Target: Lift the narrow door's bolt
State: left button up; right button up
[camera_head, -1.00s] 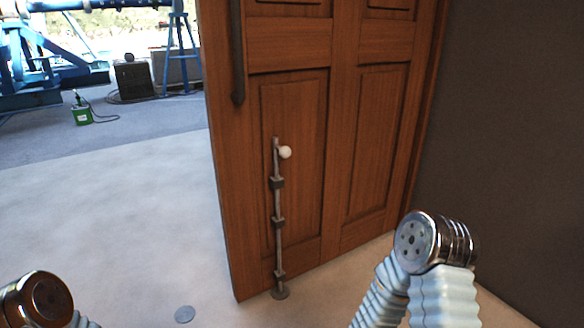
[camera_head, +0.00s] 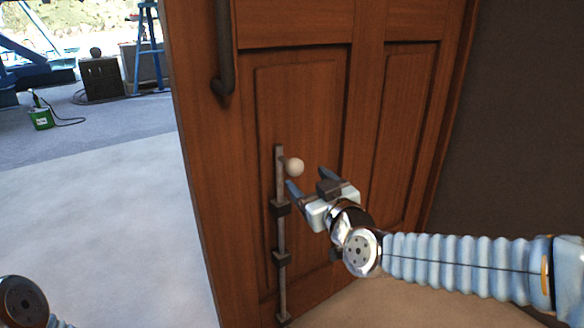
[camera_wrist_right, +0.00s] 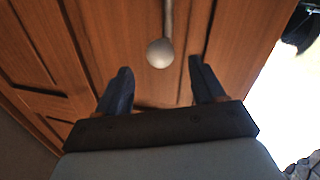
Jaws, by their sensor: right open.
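The narrow brown wooden door (camera_head: 300,110) fills the middle of the head view. A grey vertical bolt (camera_head: 281,235) runs down its lower left part through several dark brackets, with a white round knob (camera_head: 294,167) near its top. My right gripper (camera_head: 308,180) is open just right of and below the knob, its fingers pointing at it. In the right wrist view the knob (camera_wrist_right: 160,53) lies ahead of and between the two spread fingertips (camera_wrist_right: 160,72), with nothing held. My left arm shows only as a link at the lower left; its gripper is out of view.
A dark vertical handle (camera_head: 224,50) is on the door above the bolt. A dark wall (camera_head: 520,130) stands at the right. Pale floor (camera_head: 110,200) is clear at the left. A green box (camera_head: 41,118) with a cable stands farther back.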

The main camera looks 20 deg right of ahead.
aim_at(292, 165)
jog(key=w, duration=0.3)
jog(key=w+a, duration=0.1)
jog(key=w, duration=0.4)
jog(key=shift+w+a, duration=0.2)
jog(key=shift+w, duration=0.2)
jog(key=shift+c, duration=0.4)
grip_shut()
